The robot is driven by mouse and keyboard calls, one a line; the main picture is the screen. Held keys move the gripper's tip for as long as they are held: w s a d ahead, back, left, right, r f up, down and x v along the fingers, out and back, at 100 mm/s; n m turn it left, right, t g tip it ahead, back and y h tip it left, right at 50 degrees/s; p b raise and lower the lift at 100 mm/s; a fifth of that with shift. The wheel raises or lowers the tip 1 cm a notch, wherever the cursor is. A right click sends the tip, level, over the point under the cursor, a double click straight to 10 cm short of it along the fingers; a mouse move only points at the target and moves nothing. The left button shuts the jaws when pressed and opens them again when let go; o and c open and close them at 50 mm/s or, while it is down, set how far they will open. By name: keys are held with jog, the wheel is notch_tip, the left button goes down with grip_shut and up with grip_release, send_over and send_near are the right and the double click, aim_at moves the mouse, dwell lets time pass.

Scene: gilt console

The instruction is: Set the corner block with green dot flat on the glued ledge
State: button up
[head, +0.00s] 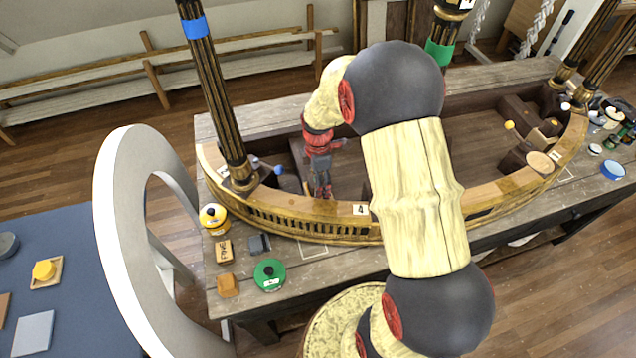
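My gripper (321,190) points down inside the left half of the curved gilt console (300,217), close behind its front rim. Its fingers are small and partly merged with the dark interior, so I cannot tell whether they are open or hold anything. I cannot make out a block with a green dot; my arm covers the middle of the console. Dark brown blocks sit inside the console at the right, one near a yellow ball (509,125). Which surface is the glued ledge is not clear.
On the bench's front left stand a yellow-topped pot (213,217), a labelled wooden block (224,250), an orange block (227,286), a dark grey block (259,244) and a green round tin (269,275). A dark gilt column (219,95) rises at the console's left end.

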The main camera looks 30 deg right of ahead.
notch_tip(320, 180, up, 12)
jog(key=shift+f, duration=0.1)
dwell(0.6)
jog(key=shift+m, duration=0.9)
jog(key=s+a+r+m+t+b, duration=0.2)
jog(key=s+a+m+b, duration=0.3)
jog(key=s, duration=0.5)
jog(key=s+a+r+m+t+b, duration=0.3)
jog(key=s+a+m+b, duration=0.3)
jog(key=s+a+m, duration=0.2)
jog(key=shift+s+a+r+t, duration=0.3)
jog(key=shift+s+a+r, duration=0.45)
jog(key=shift+s, duration=0.25)
